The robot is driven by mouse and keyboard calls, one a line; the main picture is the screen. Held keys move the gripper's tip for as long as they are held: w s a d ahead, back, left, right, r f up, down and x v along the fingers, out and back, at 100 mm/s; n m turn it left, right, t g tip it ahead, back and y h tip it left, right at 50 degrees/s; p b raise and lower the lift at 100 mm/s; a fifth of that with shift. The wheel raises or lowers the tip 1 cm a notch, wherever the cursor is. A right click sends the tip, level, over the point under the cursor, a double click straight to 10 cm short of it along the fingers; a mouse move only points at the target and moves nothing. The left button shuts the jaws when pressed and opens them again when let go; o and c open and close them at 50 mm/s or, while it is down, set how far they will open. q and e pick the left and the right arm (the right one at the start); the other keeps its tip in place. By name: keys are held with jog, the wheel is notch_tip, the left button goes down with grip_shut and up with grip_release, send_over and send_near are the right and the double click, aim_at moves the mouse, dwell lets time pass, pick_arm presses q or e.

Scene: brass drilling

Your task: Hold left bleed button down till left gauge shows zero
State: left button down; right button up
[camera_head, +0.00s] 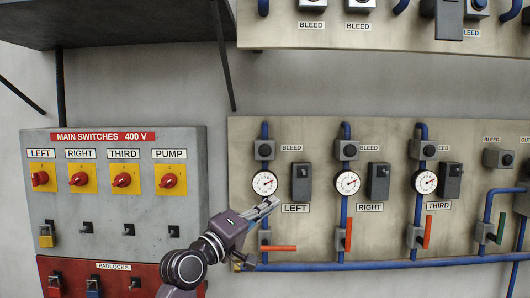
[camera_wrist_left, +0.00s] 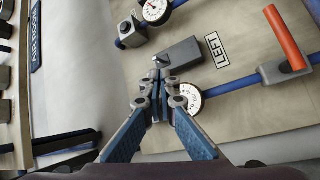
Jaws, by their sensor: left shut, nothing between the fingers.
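The left bleed button (camera_head: 265,149) is a dark round knob on a grey block at the top of the left blue pipe. The left gauge (camera_head: 265,183) is a white dial below it; its red needle points up and right, but the figures are too small to read. My left gripper (camera_head: 272,203) is shut and empty, its tips just below the gauge in the head view, apart from the button there. In the left wrist view the shut fingers (camera_wrist_left: 158,80) partly cover the left gauge (camera_wrist_left: 191,98) and hide the button. My right gripper is not in view.
A dark box (camera_head: 301,183) stands right of the left gauge, above the LEFT label. An orange handle (camera_head: 280,248) sticks out below. Similar right and third columns stand to the right. The switch cabinet (camera_head: 115,215) is on the left.

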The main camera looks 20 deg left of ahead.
aim_at(263, 155)
pick_arm(q)
notch_tip(263, 155, up, 11)
jog(key=a+n+t+h, duration=0.1)
jog(key=t, duration=0.1)
jog(key=shift+s+a+r+n, duration=0.2)
jog(key=shift+s+a+n, duration=0.1)
jog(key=shift+s+a, duration=0.1)
jog(key=shift+w, duration=0.1)
jog(key=shift+w+a+b, duration=0.4)
jog(key=shift+w+b, duration=0.15)
jog(key=shift+w, duration=0.85)
jog(key=shift+w+a+b, duration=0.45)
jog(key=shift+w+b, duration=0.1)
jog(key=shift+w, duration=0.8)
jog(key=shift+w+a+b, duration=0.4)
jog(key=shift+w+b, duration=0.15)
jog(key=shift+w, duration=0.85)
jog(key=shift+w, duration=0.1)
jog(key=shift+w, duration=0.3)
